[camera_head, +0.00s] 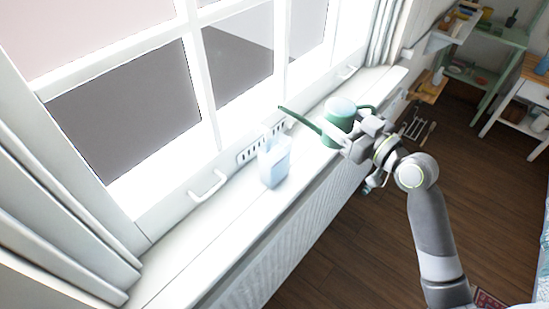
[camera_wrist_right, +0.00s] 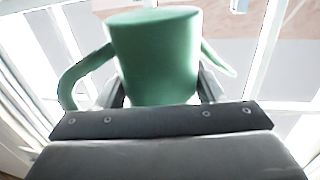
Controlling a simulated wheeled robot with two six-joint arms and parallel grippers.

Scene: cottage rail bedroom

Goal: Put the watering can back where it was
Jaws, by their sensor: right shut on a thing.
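The green watering can (camera_head: 338,117) is at the right part of the windowsill (camera_head: 300,172), its long thin spout pointing left toward the window and its handle to the right. My right gripper (camera_head: 357,142) is shut on the can from the room side. In the right wrist view the can (camera_wrist_right: 155,58) fills the upper middle, between the two fingers (camera_wrist_right: 163,90), and looks upright. Whether its base touches the sill is hidden by the gripper. My left gripper is not in view.
A pale blue carton-like container (camera_head: 274,162) stands on the sill left of the can. Window handles (camera_head: 207,187) jut out behind. The ribbed radiator front (camera_head: 290,240) drops below the sill edge. Green shelving (camera_head: 490,60) and a white table (camera_head: 530,95) stand at the far right.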

